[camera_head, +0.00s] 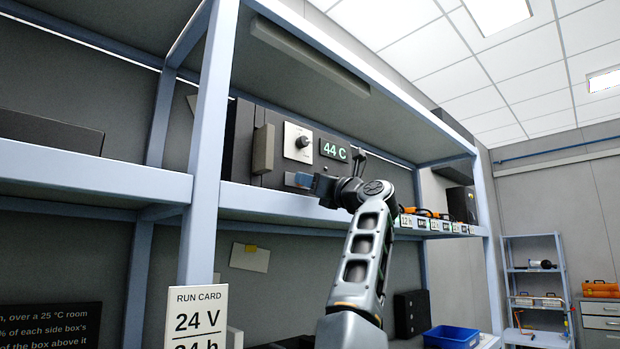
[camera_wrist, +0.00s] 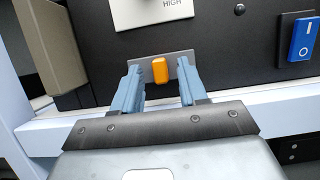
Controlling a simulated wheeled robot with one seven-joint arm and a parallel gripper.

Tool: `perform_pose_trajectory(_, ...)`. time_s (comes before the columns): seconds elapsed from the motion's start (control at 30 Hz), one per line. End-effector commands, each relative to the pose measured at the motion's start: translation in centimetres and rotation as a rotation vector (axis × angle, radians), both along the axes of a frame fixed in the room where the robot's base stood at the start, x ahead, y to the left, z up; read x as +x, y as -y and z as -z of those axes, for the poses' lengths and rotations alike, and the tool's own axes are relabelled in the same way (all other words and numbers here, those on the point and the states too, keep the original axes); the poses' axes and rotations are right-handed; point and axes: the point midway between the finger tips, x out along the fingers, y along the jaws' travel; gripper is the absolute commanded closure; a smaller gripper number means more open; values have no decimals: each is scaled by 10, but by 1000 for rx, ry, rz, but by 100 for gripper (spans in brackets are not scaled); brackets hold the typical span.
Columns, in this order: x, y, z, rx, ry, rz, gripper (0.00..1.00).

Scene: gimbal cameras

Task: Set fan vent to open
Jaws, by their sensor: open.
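A small orange tab (camera_wrist: 160,70) stands on a grey metal plate (camera_wrist: 144,72) on the lower front of a black box in the wrist view. I take the tab and plate to be the fan vent control; no label for it is legible. My gripper (camera_wrist: 158,82) is open, with its two blue-grey fingers on either side of the tab. I cannot tell whether they touch it. In the head view, my gripper (camera_head: 323,186) is at the box front just above the shelf edge, beside the plate (camera_head: 300,180). The tab is hidden there.
Above are a white dial panel (camera_head: 298,142) with a knob and a display (camera_head: 333,149) reading 44 C. A blue rocker switch (camera_wrist: 303,38) is to the right. A tan block (camera_wrist: 48,45) juts out at left. The shelf edge (camera_wrist: 90,118) runs below.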

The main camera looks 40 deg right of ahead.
Motion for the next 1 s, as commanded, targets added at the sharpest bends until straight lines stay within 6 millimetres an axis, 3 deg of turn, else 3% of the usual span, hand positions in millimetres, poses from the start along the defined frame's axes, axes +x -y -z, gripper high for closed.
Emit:
perform_pose_trajectory(0.33, 4, 0, -1, -1, 0, 0, 58)
perform_pose_trajectory(0.77, 4, 0, -1, -1, 0, 0, 100)
perform_pose_trajectory(1.0, 4, 0, -1, -1, 0, 0, 100)
